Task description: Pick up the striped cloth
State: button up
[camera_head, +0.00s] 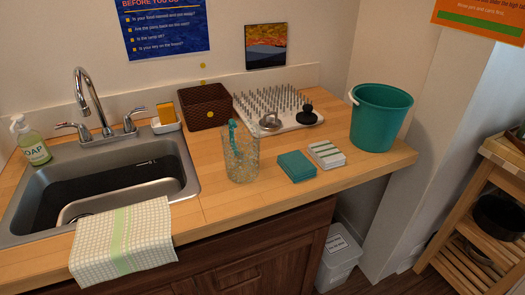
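A pale cloth (122,240) with a fine grid and green stripes is draped over the front edge of the counter at the sink. Its lower part hangs down in front of the cabinet. A small folded white cloth with green stripes (326,154) lies flat on the counter, right of the middle. A folded teal cloth (296,166) lies just left of it. I cannot tell which of the two striped pieces the task names. My gripper is not in view.
A clear textured glass (241,155) stands left of the teal cloth. A drying rack (275,104), a brown basket (204,106) and a teal bucket (380,117) stand behind. The sink (100,185) with its faucet (92,100) is left. Bare counter (255,200) lies in front.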

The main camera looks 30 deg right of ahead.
aim_at(326, 155)
jog(key=i+j, duration=0.1)
jog(key=j, duration=0.3)
jog(key=i+j, duration=0.15)
jog(key=j, duration=0.3)
jog(key=z, duration=0.35)
jog(key=j+z, duration=0.15)
jog(key=z, duration=0.25)
jog(key=j+z, duration=0.1)
jog(key=z, duration=0.25)
jog(key=i+l+z, duration=0.1)
jog(key=i+z, duration=0.4)
jog(key=i, duration=0.5)
